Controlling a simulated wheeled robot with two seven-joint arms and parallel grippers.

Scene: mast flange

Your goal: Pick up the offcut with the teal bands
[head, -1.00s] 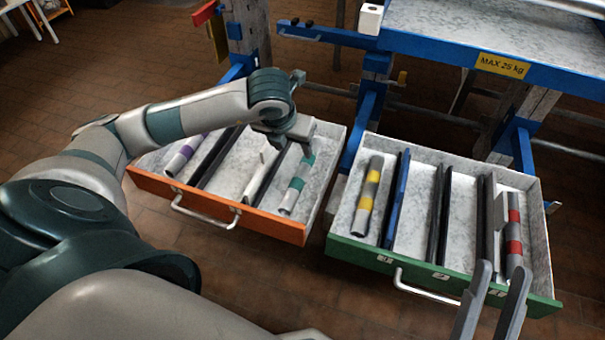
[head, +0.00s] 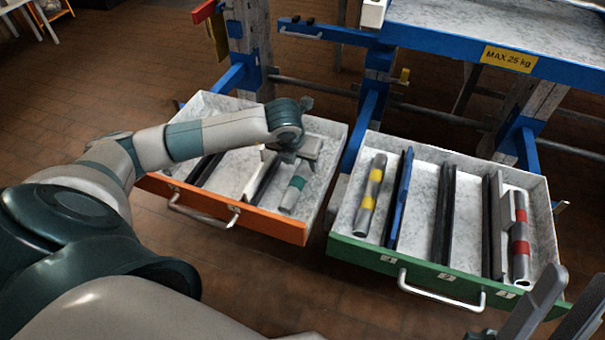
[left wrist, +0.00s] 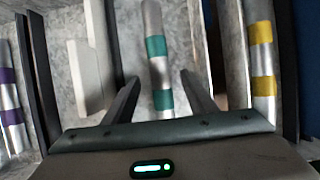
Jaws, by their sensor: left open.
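The offcut with the teal bands (head: 292,194) is a grey tube lying in the right compartment of the orange-fronted drawer (head: 277,227). My left gripper (head: 300,152) is over it and hides its far part in the head view. In the left wrist view the offcut (left wrist: 156,58) runs lengthwise between the two open, empty fingers (left wrist: 162,92), with one teal band between the tips and one beyond. I see no finger touching it. My right gripper (head: 556,305) shows at the lower right, its fingers apart and empty, by the green-fronted drawer.
Dark dividers (head: 265,181) and a pale plate (head: 252,178) stand left of the offcut. A purple-banded offcut (left wrist: 10,105) lies further left. The green drawer (head: 364,251) holds yellow-banded (head: 371,190) and red-banded (head: 520,238) offcuts. A blue rack (head: 369,120) stands behind.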

